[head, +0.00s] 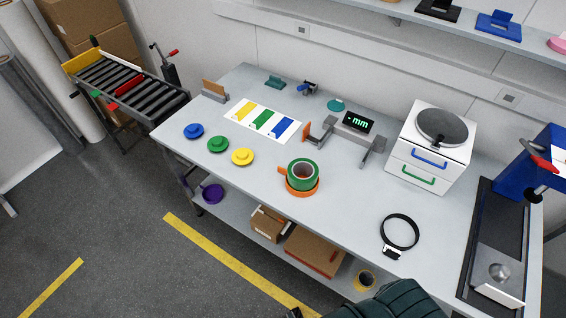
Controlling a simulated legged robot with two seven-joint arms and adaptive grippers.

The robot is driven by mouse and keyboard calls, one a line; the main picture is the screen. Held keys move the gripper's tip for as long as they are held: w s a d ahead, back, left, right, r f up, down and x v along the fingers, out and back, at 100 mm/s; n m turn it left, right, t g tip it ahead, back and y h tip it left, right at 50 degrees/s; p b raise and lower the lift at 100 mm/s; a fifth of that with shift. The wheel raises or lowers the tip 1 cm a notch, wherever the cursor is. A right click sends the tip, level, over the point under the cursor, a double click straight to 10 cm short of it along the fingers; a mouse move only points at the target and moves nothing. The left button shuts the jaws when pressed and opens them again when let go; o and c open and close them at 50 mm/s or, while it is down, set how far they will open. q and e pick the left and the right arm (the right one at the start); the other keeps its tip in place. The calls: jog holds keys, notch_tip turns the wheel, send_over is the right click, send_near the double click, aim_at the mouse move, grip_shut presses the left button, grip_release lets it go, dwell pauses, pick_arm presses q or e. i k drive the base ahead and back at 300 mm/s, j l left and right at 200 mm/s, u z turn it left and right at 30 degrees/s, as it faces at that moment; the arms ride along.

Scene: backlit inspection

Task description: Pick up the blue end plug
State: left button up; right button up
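The blue end plug (194,131) is a round flanged disc with a raised hub. It lies on the left part of the grey workbench (345,214), close to the front edge. A green end plug (218,144) and a yellow end plug (243,156) of the same shape lie in a row to its right. Nothing covers the blue plug or touches it. Neither of my grippers can be made out. A dark ribbed part, likely mine, shows at the bottom edge, far from the plugs.
A card with yellow, green and blue marks (263,120) lies behind the plugs. Tape rolls (303,171), a caliper with a display (359,122), a black ring (400,230) and a white drawer unit (431,146) stand rightward. A roller conveyor (125,85) is at left.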

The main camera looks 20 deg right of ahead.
aim_at(193, 130)
jog(key=i+j, duration=0.35)
jog(key=i+j+u, duration=0.1)
jog(key=i+j, duration=0.3)
jog(key=i, duration=0.2)
